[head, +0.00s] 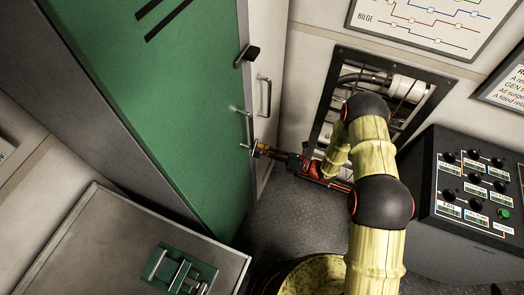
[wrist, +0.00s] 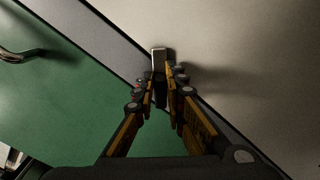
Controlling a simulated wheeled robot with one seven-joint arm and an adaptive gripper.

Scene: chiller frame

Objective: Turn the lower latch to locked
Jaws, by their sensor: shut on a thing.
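The lower latch (wrist: 159,60) shows in the wrist view as a pale block at the dark edge strip between the green door and the light panel. My gripper (wrist: 165,88) is shut on it, with one finger on each side. In the head view, my gripper (head: 257,151) is at the door's right edge, just below the door handle (head: 248,128). It covers most of the latch there, and I cannot tell which way the latch is turned. The upper latch (head: 250,54), a dark block, sits higher on the same edge of the green door (head: 175,85).
A second bar handle (head: 265,97) is on the light panel right of the door. An open pipe recess (head: 330,110) lies behind my arm. A knobbed console (head: 470,200) stands at the right. A grey cabinet (head: 100,235) with a green fixture (head: 180,272) is at lower left.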

